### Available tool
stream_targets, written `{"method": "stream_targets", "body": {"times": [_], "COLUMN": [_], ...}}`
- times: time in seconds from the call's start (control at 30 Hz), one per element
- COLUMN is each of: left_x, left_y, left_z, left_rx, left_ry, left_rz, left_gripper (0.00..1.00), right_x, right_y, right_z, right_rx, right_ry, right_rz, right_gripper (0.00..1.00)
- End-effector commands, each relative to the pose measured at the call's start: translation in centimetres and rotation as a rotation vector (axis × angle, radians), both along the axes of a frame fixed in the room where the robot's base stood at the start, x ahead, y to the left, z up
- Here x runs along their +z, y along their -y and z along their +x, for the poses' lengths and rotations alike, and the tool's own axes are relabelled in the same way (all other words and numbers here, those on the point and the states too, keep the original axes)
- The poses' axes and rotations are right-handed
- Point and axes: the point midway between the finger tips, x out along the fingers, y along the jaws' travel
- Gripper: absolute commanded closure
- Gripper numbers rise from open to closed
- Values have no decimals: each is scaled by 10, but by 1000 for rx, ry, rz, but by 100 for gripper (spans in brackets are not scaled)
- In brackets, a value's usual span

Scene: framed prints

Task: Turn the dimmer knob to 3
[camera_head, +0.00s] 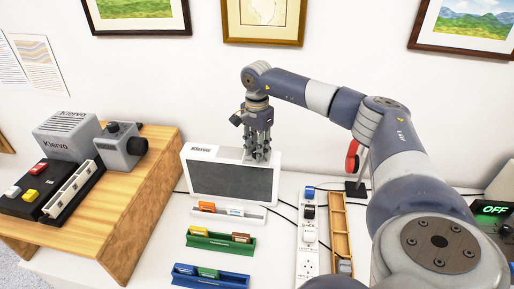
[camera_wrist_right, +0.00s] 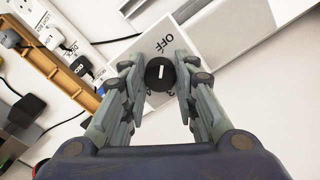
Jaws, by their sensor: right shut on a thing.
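The dimmer knob (camera_wrist_right: 160,74) is a round black knob with a white pointer line, on a white plate (camera_wrist_right: 178,40) printed OFF, with a partly hidden digit that looks like a 3. In the wrist view the knob sits between the fingers of my right gripper (camera_wrist_right: 160,82), which is shut on it. The pointer stands nearly upright in the wrist view, roughly toward the OFF print. In the head view my right gripper (camera_head: 257,156) points down onto the top right of a white panel device (camera_head: 200,152) with a dark front; the knob is hidden there. My left gripper is not in view.
A wooden stand (camera_head: 146,178) with grey and black devices is at left. Colored racks (camera_head: 218,243) sit before the white device. A power strip (camera_head: 307,240) and wooden tray (camera_head: 341,225) lie right of it. A display (camera_head: 493,209) reading OFF is at far right.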

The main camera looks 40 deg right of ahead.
Motion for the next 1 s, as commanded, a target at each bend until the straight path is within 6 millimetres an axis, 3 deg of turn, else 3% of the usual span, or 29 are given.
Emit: {"method": "stream_targets", "body": {"times": [0.37,1.0], "left_x": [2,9], "left_y": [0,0], "left_z": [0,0], "left_rx": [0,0], "left_ry": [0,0], "left_rz": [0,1], "left_gripper": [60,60], "right_x": [0,1], "right_y": [-1,0], "right_z": [0,1], "right_rx": [-110,-688], "right_ry": [-1,0], "right_rz": [2,0], "right_gripper": [96,96]}}
